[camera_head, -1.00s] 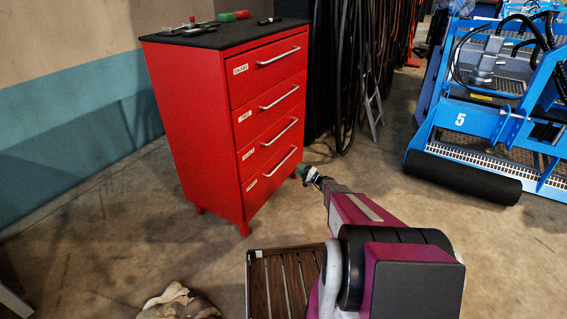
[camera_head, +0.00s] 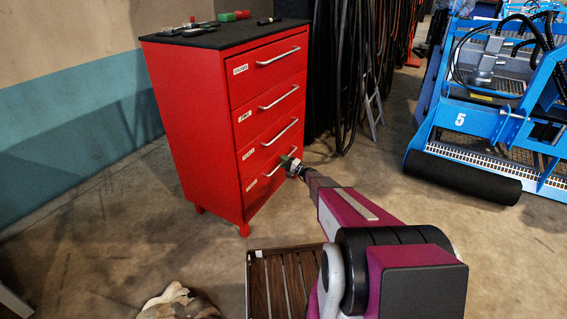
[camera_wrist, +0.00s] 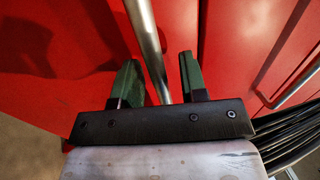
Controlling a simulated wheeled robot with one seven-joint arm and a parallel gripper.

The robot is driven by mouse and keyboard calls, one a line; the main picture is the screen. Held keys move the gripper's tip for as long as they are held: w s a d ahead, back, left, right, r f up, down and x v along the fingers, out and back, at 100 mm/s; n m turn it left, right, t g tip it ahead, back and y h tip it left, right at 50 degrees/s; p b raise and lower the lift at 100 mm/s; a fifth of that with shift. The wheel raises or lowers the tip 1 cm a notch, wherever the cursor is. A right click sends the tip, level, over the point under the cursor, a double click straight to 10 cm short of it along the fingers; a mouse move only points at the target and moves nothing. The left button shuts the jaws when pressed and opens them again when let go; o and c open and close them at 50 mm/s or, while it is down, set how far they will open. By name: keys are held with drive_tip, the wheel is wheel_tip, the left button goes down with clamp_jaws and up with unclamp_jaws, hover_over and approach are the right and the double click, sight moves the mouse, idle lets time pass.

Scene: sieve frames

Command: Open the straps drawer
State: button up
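A red drawer cabinet (camera_head: 190,120) stands at the centre left, with its stacked drawers all closed. Each drawer has a silver bar handle and a small white label; the labels are too small to read surely. My gripper (camera_head: 290,166) is at the lowest drawer's front, by its handle (camera_head: 272,172), whose right part it hides. In the wrist view, my gripper (camera_wrist: 158,62) has its two green fingers apart, one on each side of a silver handle bar (camera_wrist: 147,40). A gap shows beside the bar, so the fingers are not closed on it.
Tools, including a green-and-red one (camera_head: 234,16), lie on the cabinet's black top. A slatted wooden piece (camera_head: 290,262) and a pale crumpled item (camera_head: 180,302) are on the floor in front. Black hanging cables (camera_head: 345,70) are behind; blue machinery (camera_head: 470,120) stands to the right.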

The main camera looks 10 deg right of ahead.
clamp_jaws()
drive_tip(key=r+v, duration=0.2)
drive_tip(key=v, duration=1.2)
drive_tip(key=d+r+v, duration=0.1)
drive_tip(key=r+v, duration=0.2)
drive_tip(key=v, duration=1.1)
drive_tip(key=shift+s+r, duration=0.2)
drive_tip(key=shift+s, duration=0.2)
unclamp_jaws()
drive_tip(key=v, duration=1.1)
